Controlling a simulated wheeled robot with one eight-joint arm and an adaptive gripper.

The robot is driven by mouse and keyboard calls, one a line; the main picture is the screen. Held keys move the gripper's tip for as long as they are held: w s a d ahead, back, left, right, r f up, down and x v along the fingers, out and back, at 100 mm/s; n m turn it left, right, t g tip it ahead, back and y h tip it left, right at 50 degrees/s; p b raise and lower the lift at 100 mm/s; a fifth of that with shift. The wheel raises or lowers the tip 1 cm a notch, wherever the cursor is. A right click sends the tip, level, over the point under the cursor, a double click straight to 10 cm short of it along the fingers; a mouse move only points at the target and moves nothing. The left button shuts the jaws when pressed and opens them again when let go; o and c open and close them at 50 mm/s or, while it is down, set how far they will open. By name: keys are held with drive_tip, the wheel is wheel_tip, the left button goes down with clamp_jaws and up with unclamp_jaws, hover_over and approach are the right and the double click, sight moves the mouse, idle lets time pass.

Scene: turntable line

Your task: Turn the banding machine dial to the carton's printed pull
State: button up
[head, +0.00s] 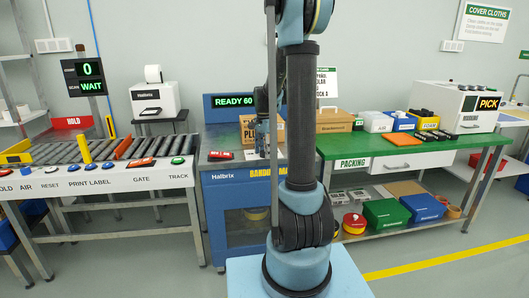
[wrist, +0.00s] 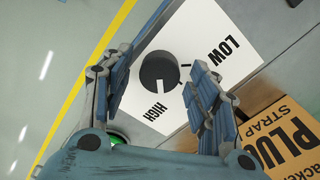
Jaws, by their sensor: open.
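In the wrist view the black round dial (wrist: 157,66) sits on a white plate (wrist: 190,35) printed LOW at upper right and HIGH at lower left. A pale mark shows at the dial's lower edge, on the HIGH side. My gripper (wrist: 163,60) is open, its fingers on either side of the dial; contact cannot be told. My arm hides the dial there.
A roller conveyor (head: 90,150) with labelled buttons stands at left. The green packing bench (head: 390,144) at right holds a wooden box (head: 340,124), bins and a PICK unit (head: 445,105). A red object (head: 220,155) lies on the machine top. Floor in front is clear.

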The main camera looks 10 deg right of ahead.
drive_tip(key=c, duration=1.1)
drive_tip(key=shift+o, duration=0.2)
drive_tip(key=shift+n, duration=0.3)
drive_tip(key=n, duration=0.3)
drive_tip(key=shift+a+n, duration=0.1)
drive_tip(key=shift+n, duration=0.2)
drive_tip(key=n, duration=0.4)
drive_tip(key=shift+w+n, duration=0.1)
drive_tip(key=shift+n, duration=0.2)
drive_tip(key=n, duration=0.4)
drive_tip(key=shift+n, duration=0.3)
drive_tip(key=shift+a+n, duration=0.1)
drive_tip(key=shift+n, duration=2.1)
